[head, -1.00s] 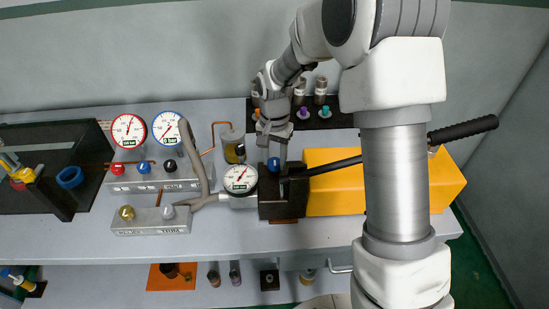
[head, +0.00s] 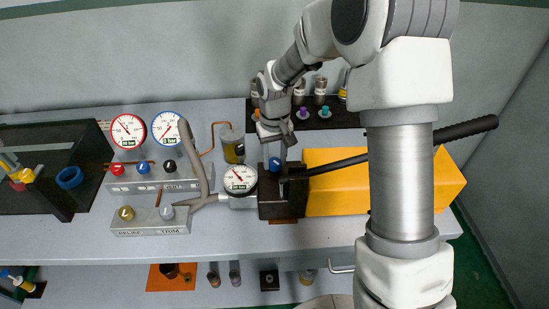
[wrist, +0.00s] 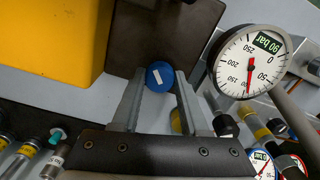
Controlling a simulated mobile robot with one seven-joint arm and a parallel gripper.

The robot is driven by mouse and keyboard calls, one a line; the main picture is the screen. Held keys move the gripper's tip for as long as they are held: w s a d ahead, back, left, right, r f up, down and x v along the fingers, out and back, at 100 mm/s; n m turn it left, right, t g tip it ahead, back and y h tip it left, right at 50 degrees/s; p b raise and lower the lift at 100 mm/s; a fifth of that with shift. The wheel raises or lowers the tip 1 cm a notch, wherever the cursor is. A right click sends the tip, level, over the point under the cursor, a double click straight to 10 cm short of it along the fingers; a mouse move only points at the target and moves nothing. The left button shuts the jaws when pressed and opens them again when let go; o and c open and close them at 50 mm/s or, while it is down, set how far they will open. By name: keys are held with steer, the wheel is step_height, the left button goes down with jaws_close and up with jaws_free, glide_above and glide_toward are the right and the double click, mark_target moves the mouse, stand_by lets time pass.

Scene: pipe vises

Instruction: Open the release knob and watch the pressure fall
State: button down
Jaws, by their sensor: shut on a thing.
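The blue release knob (head: 274,164) sits on top of the dark pump block (head: 268,207). My gripper (head: 276,159) reaches down over it from behind, its fingers shut on the knob. In the wrist view the round blue knob (wrist: 160,76), with a white mark, lies between the two grey fingertips. The white pressure gauge (head: 240,179) stands just left of the block.
A yellow tank (head: 345,160) and a black-handled pump lever (head: 464,130) extend right of the block. Two more gauges (head: 128,131) (head: 167,127) stand on a valve manifold (head: 153,178) at left, with a smaller manifold (head: 150,222) in front. Several fittings line the back rack (head: 318,120).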

mark_target(275, 162)
steer(key=n, duration=0.3)
steer(key=shift+n, duration=0.3)
steer(key=shift+w+n+p, duration=0.1)
steer(key=shift+n+p, duration=0.45)
steer(key=shift+n, duration=1.25)
steer(key=shift+c, duration=2.1)
jaws_free()
step_height(275, 162, up, 18)
steer(key=shift+f, duration=0.25)
steer(key=shift+p, duration=0.3)
